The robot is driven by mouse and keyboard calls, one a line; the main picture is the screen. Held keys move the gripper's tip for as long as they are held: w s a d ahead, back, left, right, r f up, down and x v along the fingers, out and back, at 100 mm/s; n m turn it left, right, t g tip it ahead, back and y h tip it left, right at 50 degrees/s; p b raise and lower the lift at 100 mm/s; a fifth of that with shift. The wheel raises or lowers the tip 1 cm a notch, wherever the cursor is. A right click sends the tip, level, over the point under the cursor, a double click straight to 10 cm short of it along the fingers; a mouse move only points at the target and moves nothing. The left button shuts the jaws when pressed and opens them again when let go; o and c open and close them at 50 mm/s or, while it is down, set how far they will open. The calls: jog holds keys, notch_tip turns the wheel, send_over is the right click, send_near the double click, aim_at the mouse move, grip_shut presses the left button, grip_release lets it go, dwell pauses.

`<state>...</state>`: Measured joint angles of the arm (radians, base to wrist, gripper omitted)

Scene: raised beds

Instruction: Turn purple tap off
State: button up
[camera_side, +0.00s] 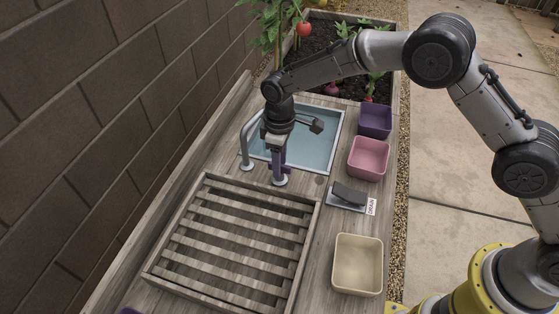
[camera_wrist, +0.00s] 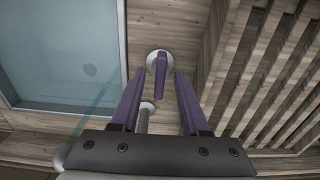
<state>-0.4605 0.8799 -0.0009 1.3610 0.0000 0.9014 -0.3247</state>
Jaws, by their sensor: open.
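The purple tap (camera_wrist: 161,80) has a bar-shaped handle on a round pale base. In the side view its pale base (camera_side: 280,181) stands on the wooden bench between the basin and the slatted rack, with the handle largely hidden by my gripper. My gripper (camera_side: 279,162) points down right over the tap. In the wrist view my gripper's (camera_wrist: 159,72) two purple fingers are apart, one on each side of the handle, with gaps showing. I cannot tell how far down the fingers reach beside it. A grey curved spout (camera_side: 246,148) stands to the left of the tap.
The water basin (camera_side: 318,135) lies behind the tap, and the slatted wooden rack (camera_side: 230,238) in front. To the right are a purple bin (camera_side: 375,121), a pink bin (camera_side: 368,158), a grey pedal (camera_side: 349,194) labelled DRAIN and a cream bin (camera_side: 357,265). A brick wall runs along the left.

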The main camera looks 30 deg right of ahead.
grip_shut()
jog(key=shift+m, duration=0.3)
jog(key=m, duration=0.3)
jog(key=shift+r+m, duration=0.1)
jog(key=shift+m, duration=0.3)
jog(key=m, duration=0.4)
jog(key=shift+m, duration=0.3)
jog(key=m, duration=0.8)
jog(key=shift+w+m, duration=0.1)
jog(key=shift+m, duration=0.5)
